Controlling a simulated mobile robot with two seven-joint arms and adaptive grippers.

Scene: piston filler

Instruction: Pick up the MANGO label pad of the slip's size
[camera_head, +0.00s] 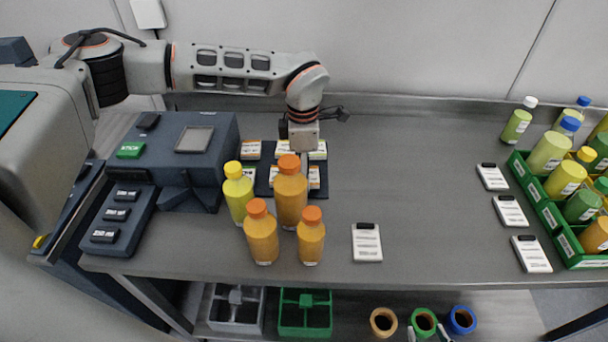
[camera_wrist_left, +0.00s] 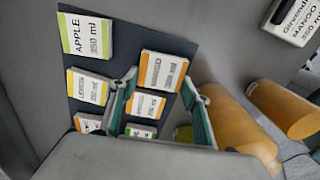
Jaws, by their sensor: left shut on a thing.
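My left gripper (camera_head: 303,150) reaches down over the dark pad mat (camera_head: 263,184); bottles hide its tips in the head view. In the left wrist view its fingers (camera_wrist_left: 160,78) stand on both sides of an orange-banded label pad (camera_wrist_left: 163,70) and are shut on it. The pad's print is too blurred to read surely. A second orange-banded pad (camera_wrist_left: 145,105) lies below it in that view. The slip (camera_head: 367,243), also in the left wrist view (camera_wrist_left: 293,20), reads MANGO 350 ml. My right gripper (camera_head: 427,331) barely shows at the bottom edge, its tips apart.
An APPLE pad (camera_wrist_left: 86,36) and a yellow-banded pad (camera_wrist_left: 87,87) lie on the mat. Several filled bottles (camera_head: 262,237) stand close in front. A dark machine (camera_head: 190,165) is to the left. A green crate (camera_head: 548,215) of bottles is at right. The table's middle right is clear.

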